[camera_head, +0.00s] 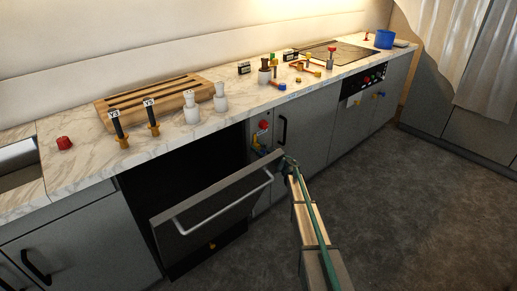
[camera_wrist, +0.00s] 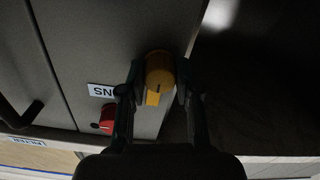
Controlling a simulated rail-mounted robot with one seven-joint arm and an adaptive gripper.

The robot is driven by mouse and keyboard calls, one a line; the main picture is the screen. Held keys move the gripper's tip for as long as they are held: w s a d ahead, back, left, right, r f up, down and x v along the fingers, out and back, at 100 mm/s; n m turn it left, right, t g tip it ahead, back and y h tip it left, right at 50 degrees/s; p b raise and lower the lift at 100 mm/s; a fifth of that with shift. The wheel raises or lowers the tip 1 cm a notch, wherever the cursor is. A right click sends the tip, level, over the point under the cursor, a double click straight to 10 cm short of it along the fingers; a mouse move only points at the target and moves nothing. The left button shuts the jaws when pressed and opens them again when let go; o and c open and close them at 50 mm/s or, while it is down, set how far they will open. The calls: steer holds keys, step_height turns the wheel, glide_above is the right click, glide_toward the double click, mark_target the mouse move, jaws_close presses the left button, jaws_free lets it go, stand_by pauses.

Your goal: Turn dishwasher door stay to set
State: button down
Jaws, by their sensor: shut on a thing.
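The dishwasher door (camera_head: 228,192) hangs partly open and tilted outward below the counter, with a bar handle across it. An orange-yellow knob (camera_wrist: 158,72), apparently the door stay, sits on the grey panel beside the dark opening. My gripper (camera_wrist: 160,85) is shut on this knob, one dark finger on each side. In the head view my gripper (camera_head: 268,152) is at the panel just right of the door's upper corner.
A red knob (camera_head: 263,125) is above my gripper on the same panel; it also shows in the wrist view (camera_wrist: 106,121) near a partly hidden white label (camera_wrist: 102,90). A black cabinet handle (camera_head: 283,130) is close right. The counter (camera_head: 230,118) carries a wooden rack (camera_head: 160,97) and several small items.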

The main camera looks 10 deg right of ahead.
steer(key=shift+n, duration=0.3)
steer(key=n+b, duration=0.1)
steer(key=n, duration=0.2)
steer(key=shift+f+n, duration=0.1)
steer(key=shift+n, duration=0.2)
steer(key=n+b, duration=0.2)
steer(key=n, duration=0.2)
steer(key=shift+f+n, duration=0.1)
steer(key=shift+n, duration=0.2)
steer(key=n+b, duration=0.3)
steer(key=n, duration=0.1)
steer(key=shift+n, duration=0.3)
steer(key=n+b, duration=0.3)
steer(key=n, duration=0.1)
steer(key=shift+n, duration=0.3)
steer(key=c, duration=0.8)
jaws_free()
